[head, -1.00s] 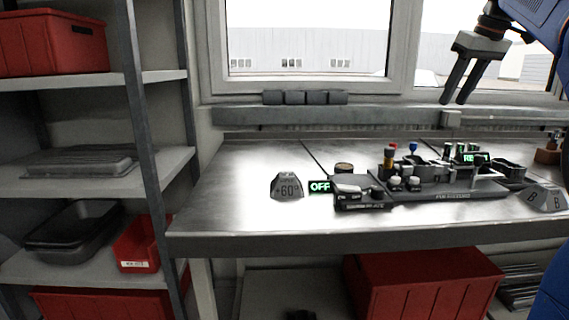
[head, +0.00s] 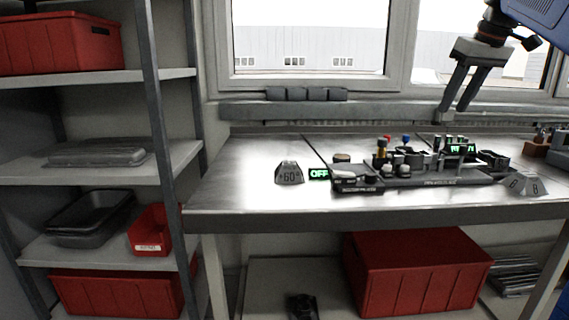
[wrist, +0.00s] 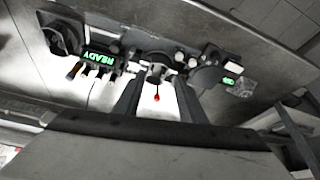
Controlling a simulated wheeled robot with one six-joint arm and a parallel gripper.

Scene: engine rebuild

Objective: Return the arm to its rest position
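My gripper (head: 452,110) is raised at the upper right of the head view, in front of the window and above the back of the workbench (head: 240,200). Its two dark fingers are apart with nothing held between them. In the wrist view, my gripper (wrist: 157,98) again shows spread fingers. A red-tipped part (wrist: 156,97) appears between them, but it belongs to the bench equipment beyond. My arm enters from the upper right corner of the head view.
A shelf rack (head: 110,165) with red bins stands left. The bench's left part is clear.

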